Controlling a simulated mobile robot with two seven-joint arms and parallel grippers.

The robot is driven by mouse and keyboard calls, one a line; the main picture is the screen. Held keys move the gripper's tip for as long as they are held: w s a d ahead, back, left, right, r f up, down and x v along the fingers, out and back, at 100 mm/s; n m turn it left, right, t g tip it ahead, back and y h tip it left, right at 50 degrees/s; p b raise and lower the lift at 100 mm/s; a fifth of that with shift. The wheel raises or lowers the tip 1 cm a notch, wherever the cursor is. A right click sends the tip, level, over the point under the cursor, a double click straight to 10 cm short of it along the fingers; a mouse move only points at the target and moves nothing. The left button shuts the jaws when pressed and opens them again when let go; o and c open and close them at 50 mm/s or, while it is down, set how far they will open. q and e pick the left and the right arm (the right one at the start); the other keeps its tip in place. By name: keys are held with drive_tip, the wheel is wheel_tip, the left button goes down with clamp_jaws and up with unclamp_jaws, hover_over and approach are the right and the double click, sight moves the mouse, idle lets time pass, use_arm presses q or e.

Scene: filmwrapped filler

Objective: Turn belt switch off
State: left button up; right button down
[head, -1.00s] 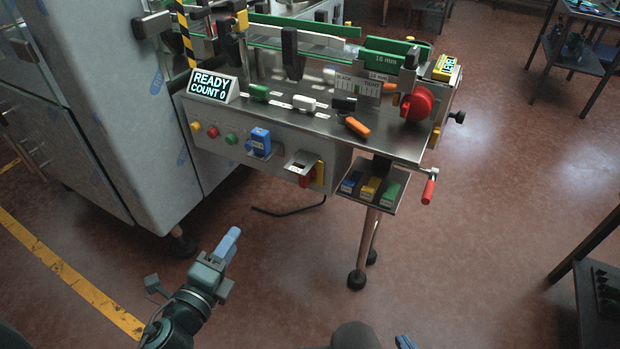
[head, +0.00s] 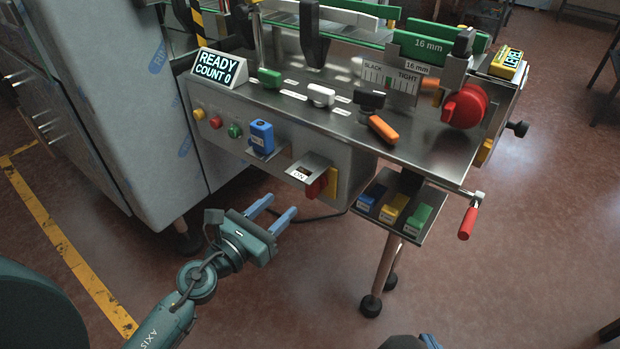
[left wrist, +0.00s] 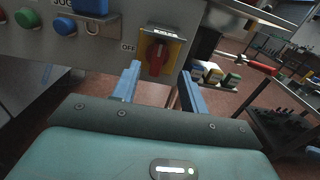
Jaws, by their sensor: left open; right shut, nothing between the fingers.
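The belt switch (head: 316,187) is a red rotary knob on a yellow plate (head: 332,182), on the panel front under a small metal hood marked ON. In the left wrist view the red knob (left wrist: 157,57) stands roughly upright, with an OFF label to its left. My left gripper (head: 279,208) is open and empty, below and left of the switch in the head view. In the left wrist view its two fingers (left wrist: 158,78) point toward the knob, one either side, apparently short of it. My right gripper (head: 430,341) barely shows at the bottom edge, its fingers shut.
A blue block-shaped control (head: 262,137) and yellow, red and green buttons (head: 235,131) sit left of the switch. A small shelf with coloured blocks (head: 428,197) and a red-handled crank (head: 468,222) are to the right.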

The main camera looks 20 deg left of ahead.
use_arm(q)
drive_tip(key=x, duration=1.1)
drive_tip(key=shift+p, duration=0.3)
drive_tip(key=shift+c, duration=0.4)
clamp_jaws()
